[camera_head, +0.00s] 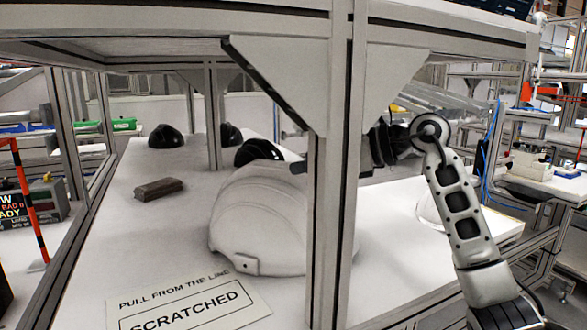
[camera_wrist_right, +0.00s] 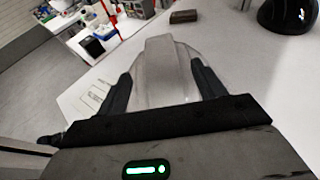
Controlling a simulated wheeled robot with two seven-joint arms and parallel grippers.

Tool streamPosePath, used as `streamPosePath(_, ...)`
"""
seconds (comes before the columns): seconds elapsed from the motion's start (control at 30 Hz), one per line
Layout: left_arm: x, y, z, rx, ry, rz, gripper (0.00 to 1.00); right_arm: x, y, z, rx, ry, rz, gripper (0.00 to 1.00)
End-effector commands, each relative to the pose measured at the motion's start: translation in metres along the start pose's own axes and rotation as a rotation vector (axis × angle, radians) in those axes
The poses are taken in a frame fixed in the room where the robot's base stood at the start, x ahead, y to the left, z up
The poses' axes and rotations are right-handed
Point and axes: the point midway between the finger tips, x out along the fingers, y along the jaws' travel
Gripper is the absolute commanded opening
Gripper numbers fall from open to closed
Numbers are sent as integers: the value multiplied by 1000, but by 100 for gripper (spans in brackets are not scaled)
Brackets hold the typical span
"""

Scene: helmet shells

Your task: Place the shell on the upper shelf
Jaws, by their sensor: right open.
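A large white helmet shell (camera_head: 258,215) sits on the lower white surface in the head view, partly hidden by an upright post. It also shows in the right wrist view (camera_wrist_right: 165,65), between and beyond the two dark fingers. My right gripper (camera_wrist_right: 160,72) is open, one finger on each side of the shell; I cannot tell whether they touch it. In the head view the right arm comes in from the right, and its gripper is mostly hidden behind the post. The upper shelf (camera_head: 170,20) spans the top of the head view. My left gripper is not in view.
The upright post (camera_head: 335,210) and its angled bracket (camera_head: 290,75) stand in front of the shell. A card reading SCRATCHED (camera_head: 190,303) lies at the front. A brown block (camera_head: 158,189) and black helmets (camera_head: 165,137) lie farther back. Another white shell (camera_head: 430,210) shows at right.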

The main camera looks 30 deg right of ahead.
Motion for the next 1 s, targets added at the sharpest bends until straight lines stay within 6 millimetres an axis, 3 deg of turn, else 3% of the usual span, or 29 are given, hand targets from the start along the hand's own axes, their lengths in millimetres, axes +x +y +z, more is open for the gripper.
streamPosePath(0.2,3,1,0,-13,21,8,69,-45,-1,-3,-1,3,-4,69)
streamPosePath(0.4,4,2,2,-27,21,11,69,-68,0,-1,0,1,-1,69)
streamPosePath(1.0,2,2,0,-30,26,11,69,-72,0,0,1,0,1,69)
